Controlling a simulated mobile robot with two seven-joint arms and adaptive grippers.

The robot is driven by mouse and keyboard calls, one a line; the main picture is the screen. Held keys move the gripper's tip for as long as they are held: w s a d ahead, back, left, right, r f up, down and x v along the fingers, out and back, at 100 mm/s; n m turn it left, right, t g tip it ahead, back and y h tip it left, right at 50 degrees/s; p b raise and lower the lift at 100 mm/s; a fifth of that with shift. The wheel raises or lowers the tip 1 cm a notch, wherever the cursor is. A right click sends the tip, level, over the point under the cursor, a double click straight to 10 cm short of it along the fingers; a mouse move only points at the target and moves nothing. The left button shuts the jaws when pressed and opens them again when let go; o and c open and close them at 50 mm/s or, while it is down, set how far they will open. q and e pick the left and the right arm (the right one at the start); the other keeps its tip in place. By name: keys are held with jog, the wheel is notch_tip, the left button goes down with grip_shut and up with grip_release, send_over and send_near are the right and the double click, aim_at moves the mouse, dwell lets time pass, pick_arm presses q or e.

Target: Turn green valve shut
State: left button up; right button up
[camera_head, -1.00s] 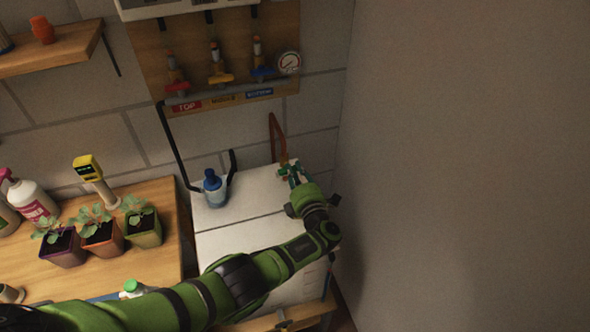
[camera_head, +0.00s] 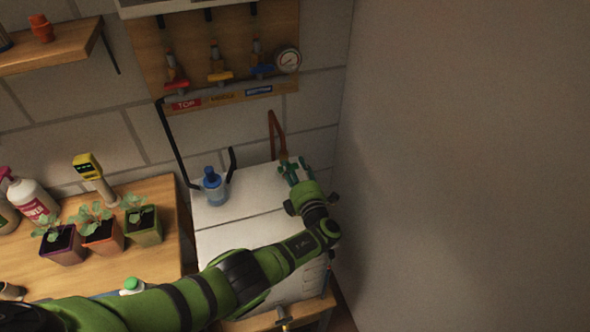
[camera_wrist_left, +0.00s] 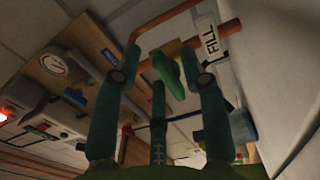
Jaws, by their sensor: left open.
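The green valve handle (camera_wrist_left: 168,76) shows in the left wrist view, with a yellowish fitting (camera_wrist_left: 172,48) behind it on a copper pipe (camera_wrist_left: 231,27) beside a white FILL tag (camera_wrist_left: 210,40). My left gripper (camera_wrist_left: 162,78) is open, its fingers spread on either side of the handle. I cannot tell whether a finger touches it. In the head view my left gripper (camera_head: 293,168) is at the foot of the copper pipe (camera_head: 276,135), above the back of the white cabinet top; the handle is not clear there. My right gripper is not in view.
The white cabinet top (camera_head: 242,219) holds a blue-capped bottle (camera_head: 213,188) left of my gripper. A bare wall (camera_head: 450,170) stands close on the right. Red, yellow and blue valves hang on a wooden board (camera_head: 200,50) above. Potted seedlings stand on the left table (camera_head: 150,268).

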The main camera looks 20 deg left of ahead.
pick_arm(q)
jog(key=v, duration=1.2)
dwell(0.4)
